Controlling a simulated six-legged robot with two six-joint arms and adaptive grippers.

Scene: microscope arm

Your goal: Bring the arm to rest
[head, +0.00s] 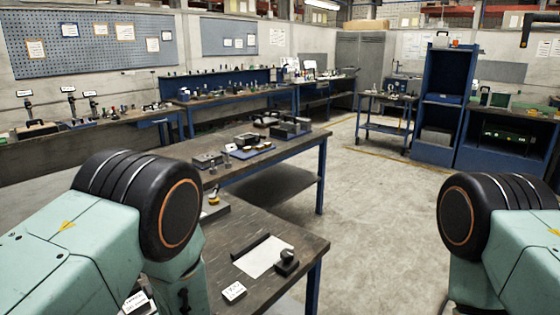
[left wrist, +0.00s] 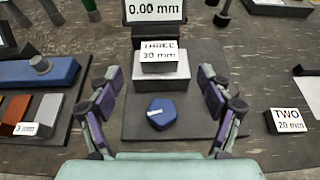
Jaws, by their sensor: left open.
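My left gripper (left wrist: 160,76) is open in the left wrist view, with one purple-and-grey finger on each side. Between and just beyond the fingers are a grey block with a card (left wrist: 159,57) reading "THREE 30 mm" and, nearer, a blue faceted piece (left wrist: 162,113) with a pale mark. Both sit on a dark plate (left wrist: 190,128). The fingers look apart from both. A display (left wrist: 155,10) behind reads 0.00 mm. In the head view my left arm (head: 90,235) and right arm (head: 510,250) show only their upper parts; both grippers are out of that view.
A card (left wrist: 287,120) reading "TWO 20 mm" lies right of the plate; a blue base (left wrist: 40,74) and coloured strips (left wrist: 28,112) are left. In the head view, a near bench (head: 270,225) holds a white sheet (head: 264,256) and dark knob (head: 287,262). Open floor (head: 380,210) lies right.

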